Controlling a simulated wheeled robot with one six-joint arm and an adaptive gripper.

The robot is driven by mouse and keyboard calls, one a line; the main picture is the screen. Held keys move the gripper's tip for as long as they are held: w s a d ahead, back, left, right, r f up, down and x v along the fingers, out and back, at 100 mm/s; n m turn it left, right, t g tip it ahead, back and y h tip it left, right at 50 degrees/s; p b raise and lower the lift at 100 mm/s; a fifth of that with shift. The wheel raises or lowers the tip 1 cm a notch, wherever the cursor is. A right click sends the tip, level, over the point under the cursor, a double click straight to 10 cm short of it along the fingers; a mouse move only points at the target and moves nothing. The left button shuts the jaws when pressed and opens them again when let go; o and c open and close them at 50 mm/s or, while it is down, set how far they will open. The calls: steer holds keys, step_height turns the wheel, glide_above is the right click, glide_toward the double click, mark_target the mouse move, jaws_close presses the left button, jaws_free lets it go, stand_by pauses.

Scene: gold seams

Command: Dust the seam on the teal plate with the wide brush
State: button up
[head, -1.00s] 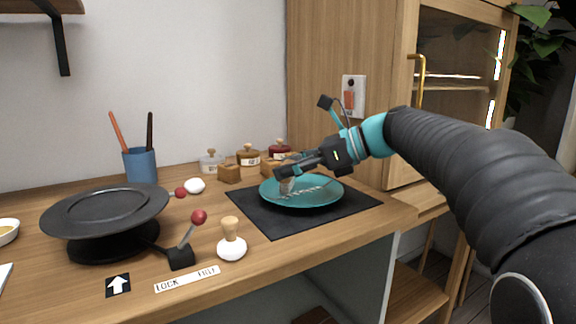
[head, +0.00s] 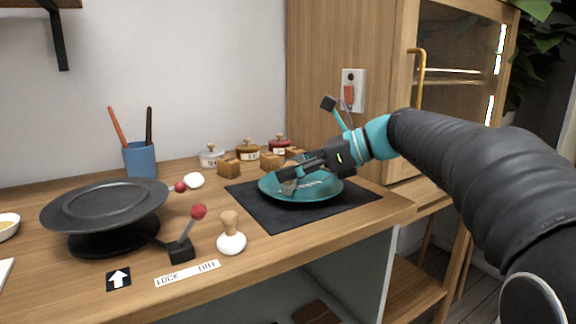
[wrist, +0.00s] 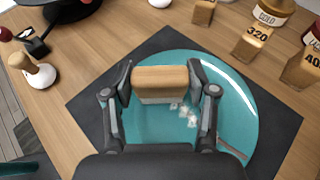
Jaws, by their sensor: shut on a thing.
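The teal plate (head: 325,195) lies on a black mat. In the wrist view the plate (wrist: 240,105) fills the middle right. My gripper (head: 283,177) is over the left part of the plate. The brush (head: 289,187) is small in the head view. I cannot tell whether its bristles touch the plate. White specks (wrist: 187,114) show beside the brush, and a greyish line (wrist: 232,150) lies farther right. The brush hides part of the plate.
The black mat (head: 262,214) lies under the plate. Lidded jars (head: 248,151) and wooden blocks (head: 229,167) stand behind it. A dark turntable (head: 105,205), a red-knobbed lever (head: 190,230) and a wooden-handled white dabber (head: 231,236) are to the left. A blue cup (head: 140,160) stands at the back.

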steer(key=shift+w+a+p, duration=0.25)
steer(key=shift+w+p, duration=0.15)
steer(key=shift+p, duration=0.25)
steer(key=shift+s+d+f, duration=0.15)
steer(key=shift+s+d, duration=0.1)
steer(key=shift+s, duration=0.1)
steer(key=shift+w+a+p, duration=0.3)
steer(key=shift+w+p, duration=0.15)
steer(key=shift+p, duration=0.3)
steer(key=shift+d, duration=0.1)
steer(key=shift+d, duration=0.85)
steer(key=shift+w+d, duration=0.2)
steer(key=shift+w, duration=0.25)
steer(key=shift+w+d, duration=0.2)
steer(key=shift+w, duration=0.25)
steer(key=shift+w+d, duration=0.1)
steer(key=shift+d, duration=0.9)
steer(key=shift+w+d, duration=0.25)
steer(key=shift+w, duration=0.65)
